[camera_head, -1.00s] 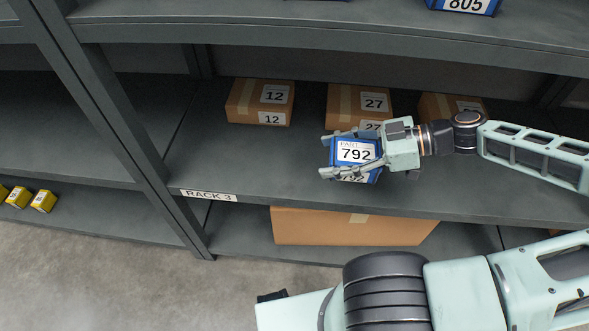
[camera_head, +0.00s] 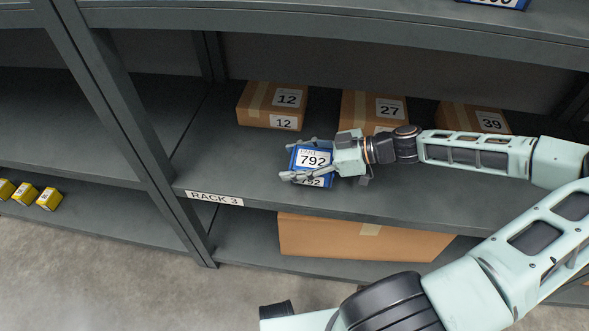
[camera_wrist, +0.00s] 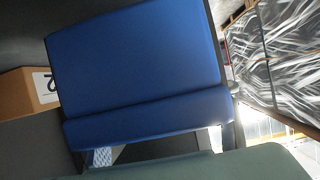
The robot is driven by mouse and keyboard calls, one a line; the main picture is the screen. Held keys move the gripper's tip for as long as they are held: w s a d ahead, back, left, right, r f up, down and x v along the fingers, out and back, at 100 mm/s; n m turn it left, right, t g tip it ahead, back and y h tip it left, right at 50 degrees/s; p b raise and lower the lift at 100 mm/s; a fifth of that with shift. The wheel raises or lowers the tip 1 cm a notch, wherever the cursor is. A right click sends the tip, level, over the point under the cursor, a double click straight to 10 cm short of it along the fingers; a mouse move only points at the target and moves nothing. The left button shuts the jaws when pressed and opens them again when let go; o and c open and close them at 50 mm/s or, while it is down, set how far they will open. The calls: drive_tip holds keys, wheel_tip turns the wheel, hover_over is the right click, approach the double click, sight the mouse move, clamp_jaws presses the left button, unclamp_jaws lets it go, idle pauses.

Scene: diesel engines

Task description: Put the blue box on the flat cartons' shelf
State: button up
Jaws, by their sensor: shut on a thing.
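The blue box (camera_head: 313,158), with white labels reading 792, is in my gripper (camera_head: 306,160). My gripper is shut on it, with fingers on its far and near sides. The box is at the middle shelf (camera_head: 225,165) of rack 3, in front of the brown cartons numbered 12 (camera_head: 257,104), 27 (camera_head: 360,112) and 39 (camera_head: 465,115). I cannot tell whether the box touches the shelf. In the wrist view the blue box (camera_wrist: 140,60) fills much of the picture, and part of a carton (camera_wrist: 25,92) shows at left.
A rack post (camera_head: 125,110) stands left of the box. The RACK 3 label (camera_head: 215,198) is on the shelf's front edge. A large carton (camera_head: 340,238) sits on the lower shelf. Small yellow boxes (camera_head: 24,193) are at far left. Bare shelf shows left of the box.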

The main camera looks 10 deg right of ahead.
drive_tip(key=shift+f+b, duration=0.3)
drive_tip(key=shift+f, duration=1.05)
drive_tip(key=shift+f, duration=0.15)
drive_tip(key=o, duration=1.6)
drive_tip(key=shift+s, duration=0.1)
drive_tip(key=shift+r, duration=0.2)
drive_tip(key=p+v, duration=0.2)
drive_tip(key=v, duration=1)
drive_tip(key=shift+p, duration=0.4)
